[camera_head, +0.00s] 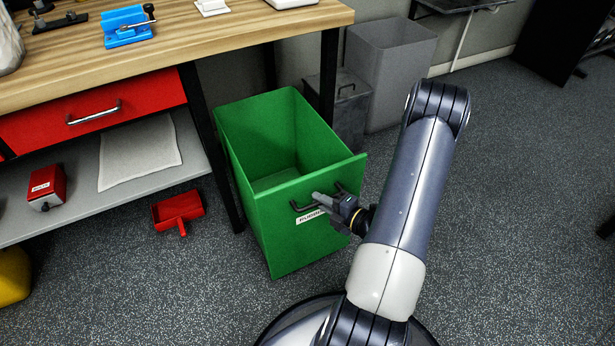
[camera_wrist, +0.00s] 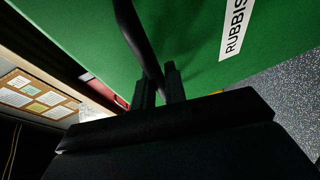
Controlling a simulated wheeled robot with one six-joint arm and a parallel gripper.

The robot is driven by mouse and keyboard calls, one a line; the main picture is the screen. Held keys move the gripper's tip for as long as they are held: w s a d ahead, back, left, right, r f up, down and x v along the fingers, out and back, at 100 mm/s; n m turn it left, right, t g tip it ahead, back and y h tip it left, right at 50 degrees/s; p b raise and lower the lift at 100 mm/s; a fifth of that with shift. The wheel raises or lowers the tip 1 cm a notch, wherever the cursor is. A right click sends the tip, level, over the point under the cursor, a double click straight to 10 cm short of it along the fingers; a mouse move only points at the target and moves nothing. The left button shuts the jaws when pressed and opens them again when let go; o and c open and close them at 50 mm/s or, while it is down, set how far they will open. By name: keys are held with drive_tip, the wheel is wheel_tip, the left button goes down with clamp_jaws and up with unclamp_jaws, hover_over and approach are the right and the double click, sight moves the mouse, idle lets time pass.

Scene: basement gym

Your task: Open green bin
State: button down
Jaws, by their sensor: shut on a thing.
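The green bin (camera_head: 262,205) stands pulled out beyond the front of the workbench, and its empty inside shows from above. A dark bar handle (camera_head: 305,207) is on its front panel, above a white label that reads "RUBB..." in part. My gripper (camera_head: 322,199) is at this handle, and my arm comes in from the right. In the wrist view my gripper (camera_wrist: 159,84) has its two fingers on either side of the dark handle (camera_wrist: 136,38), shut on it. The green front panel (camera_wrist: 195,40) and the label "RUBBIS" (camera_wrist: 236,28) fill the upper part of that view.
The wooden workbench (camera_head: 180,45) has a red drawer (camera_head: 95,112) and a grey lower shelf. A red dustpan (camera_head: 179,211) lies on the floor left of the bin. A grey bin (camera_head: 390,65) stands behind it. Floor at the right is clear.

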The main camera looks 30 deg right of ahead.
drive_tip(key=s, duration=0.6)
drive_tip(key=shift+s+p, duration=0.3)
drive_tip(key=c, duration=1.5)
unclamp_jaws()
drive_tip(key=shift+o, duration=0.2)
drive_tip(key=shift+d, duration=0.1)
drive_tip(key=p+v, duration=0.2)
drive_tip(key=v, duration=0.8)
drive_tip(key=shift+s+p, duration=0.3)
drive_tip(key=shift+s, duration=0.05)
drive_tip(key=shift+d+r, duration=0.1)
drive_tip(key=b+x, duration=0.2)
drive_tip(key=x, duration=0.9)
drive_tip(key=shift+b, duration=0.35)
